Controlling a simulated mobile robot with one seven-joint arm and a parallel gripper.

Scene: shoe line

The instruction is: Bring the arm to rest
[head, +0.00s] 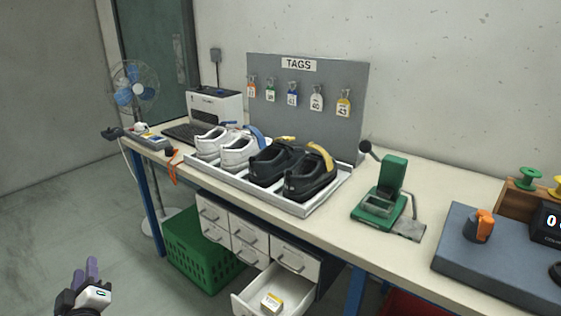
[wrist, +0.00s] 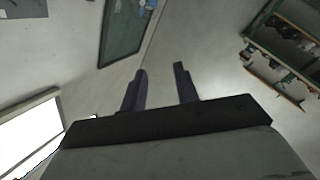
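My gripper (head: 85,268) shows at the lower left of the head view, pointing up, in front of the bench and over the grey floor. In the wrist view my gripper (wrist: 160,68) has its two dark fingers apart with nothing between them. It is clear of the bench and touches nothing that I can see. Most of my arm is out of the head view.
The workbench (head: 397,267) carries a white tray (head: 338,188) of white and black shoes, a green press (head: 385,195) and a blue-grey mat (head: 480,262). Below, a drawer (head: 252,299) stands open beside a green crate (head: 185,245). A fan (head: 135,92) stands at left.

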